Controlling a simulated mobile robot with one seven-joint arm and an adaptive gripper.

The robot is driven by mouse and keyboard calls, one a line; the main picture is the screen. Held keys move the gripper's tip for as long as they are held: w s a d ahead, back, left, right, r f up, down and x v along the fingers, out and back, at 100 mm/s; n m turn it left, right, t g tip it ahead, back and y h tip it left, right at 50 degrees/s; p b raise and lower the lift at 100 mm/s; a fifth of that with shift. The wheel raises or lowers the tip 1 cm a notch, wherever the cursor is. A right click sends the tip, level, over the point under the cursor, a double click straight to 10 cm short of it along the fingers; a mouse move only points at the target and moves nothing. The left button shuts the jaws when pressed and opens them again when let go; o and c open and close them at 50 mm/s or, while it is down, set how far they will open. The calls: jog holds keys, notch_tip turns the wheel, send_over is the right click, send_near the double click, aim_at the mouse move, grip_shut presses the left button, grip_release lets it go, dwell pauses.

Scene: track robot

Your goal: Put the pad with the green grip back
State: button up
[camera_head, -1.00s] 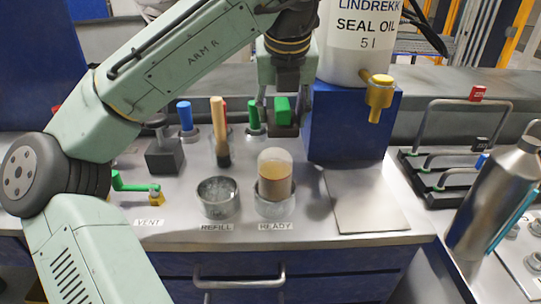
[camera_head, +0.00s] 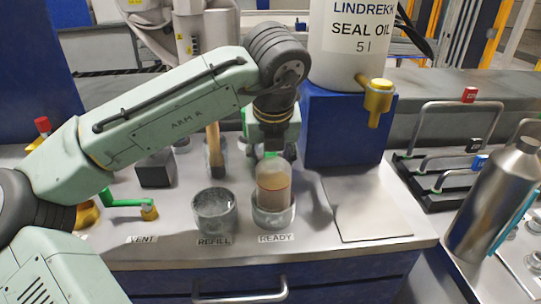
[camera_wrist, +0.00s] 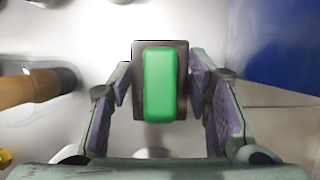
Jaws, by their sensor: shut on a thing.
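The pad is a dark block with a bright green grip (camera_wrist: 165,85) on top. In the wrist view it sits between the two fingers of my gripper (camera_wrist: 162,92), which is shut on it. In the head view my gripper (camera_head: 271,140) points down behind the amber bottle (camera_head: 273,185). Only bits of green show there; the bottle and the gripper hide most of the pad. I cannot tell whether its underside touches the bench.
The bottle stands in the READY cup (camera_head: 274,218); the REFILL cup (camera_head: 214,212) is beside it. A wooden-handled brush (camera_head: 214,150) stands left of my gripper. A blue block (camera_head: 344,135) under the oil container (camera_head: 350,50) is close on the right. A flat plate (camera_head: 368,208) lies right of the cups.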

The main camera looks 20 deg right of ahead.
jog(key=o, duration=1.2)
jog(key=shift+f, duration=0.1)
jog(key=shift+o, duration=0.2)
jog(key=v, duration=1.2)
